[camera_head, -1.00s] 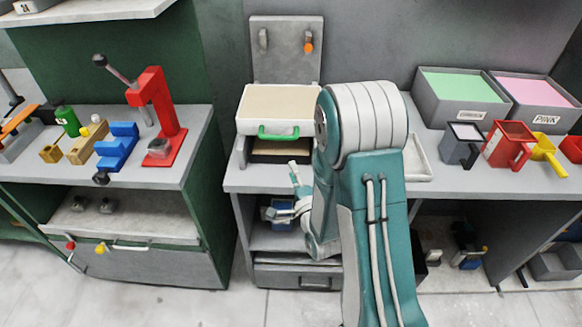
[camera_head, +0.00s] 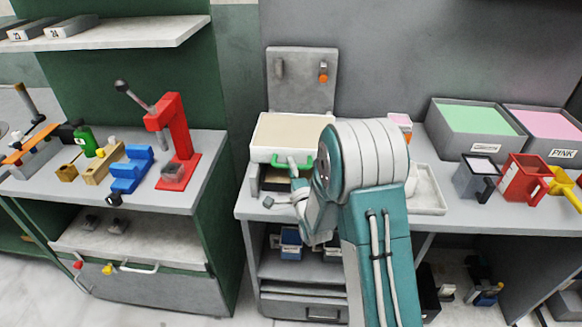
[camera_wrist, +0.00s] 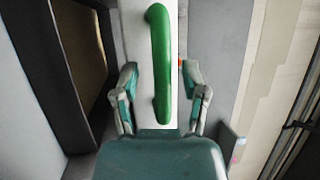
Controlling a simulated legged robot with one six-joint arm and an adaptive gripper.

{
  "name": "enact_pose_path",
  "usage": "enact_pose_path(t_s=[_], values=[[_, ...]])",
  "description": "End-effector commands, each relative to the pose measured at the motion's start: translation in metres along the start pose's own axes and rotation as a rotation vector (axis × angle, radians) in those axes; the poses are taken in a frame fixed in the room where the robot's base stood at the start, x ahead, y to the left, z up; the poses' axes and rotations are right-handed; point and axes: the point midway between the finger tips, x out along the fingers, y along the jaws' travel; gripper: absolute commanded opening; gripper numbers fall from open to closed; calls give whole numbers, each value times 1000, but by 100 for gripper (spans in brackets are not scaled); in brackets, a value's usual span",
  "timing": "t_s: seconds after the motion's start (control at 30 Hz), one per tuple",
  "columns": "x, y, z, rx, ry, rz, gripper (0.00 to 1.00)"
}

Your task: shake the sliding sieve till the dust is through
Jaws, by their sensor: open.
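The sliding sieve (camera_head: 288,137) is a white-framed tray with a beige mesh, set on a stand on the bench below a grey upright panel. Its green handle (camera_head: 306,163) is on the front face and also shows in the wrist view (camera_wrist: 160,66). My gripper (camera_wrist: 161,88) is open, with one finger on each side of the handle in the wrist view. I cannot tell whether the fingers touch it. In the head view my gripper (camera_head: 293,180) is just in front of the sieve, and my arm hides part of the bench.
The grey panel (camera_head: 302,80) behind the sieve carries an orange knob. A pale tray (camera_head: 430,190) lies right of my arm. Bins of green foam (camera_head: 472,118) and pink foam (camera_head: 541,122) stand at the back right. A red press (camera_head: 178,140) stands on the left bench.

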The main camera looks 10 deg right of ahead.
Motion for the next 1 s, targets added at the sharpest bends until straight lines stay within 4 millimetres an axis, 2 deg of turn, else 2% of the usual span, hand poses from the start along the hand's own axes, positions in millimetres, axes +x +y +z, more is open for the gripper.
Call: enact_pose_path(t_s=[0.33,0.37,0.4,0.47,0.5,0.77,1.0], values=[[6,0,0,0,0,0,57],[6,0,0,0,0,0,48],[6,0,0,0,0,0,30],[6,0,0,0,0,0,3],[6,0,0,0,0,0,0],[10,2,-1,1,0,3,0],[46,11,-16,0,0,4,0]])
